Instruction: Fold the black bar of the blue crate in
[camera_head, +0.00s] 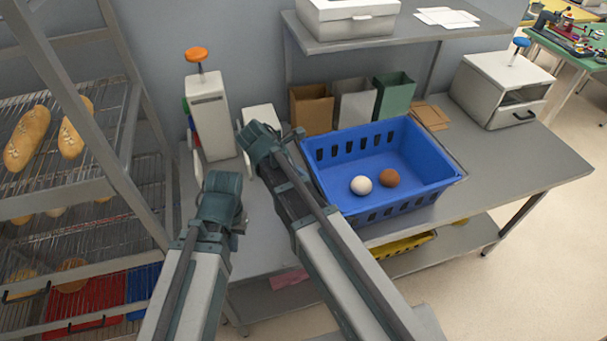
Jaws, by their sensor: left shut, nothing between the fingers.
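The blue crate (432,203) stands on the grey worktable. My arm links cover part of the crate's left edge, so any bar there is mostly hidden.
A white egg (361,185) and a brown egg (389,177) lie in the crate. Paper bags (352,103) stand behind it. A white box with a drawer (492,92) is at the right, an orange-knobbed dispenser (208,115) at the left. A bread rack (60,195) stands far left.

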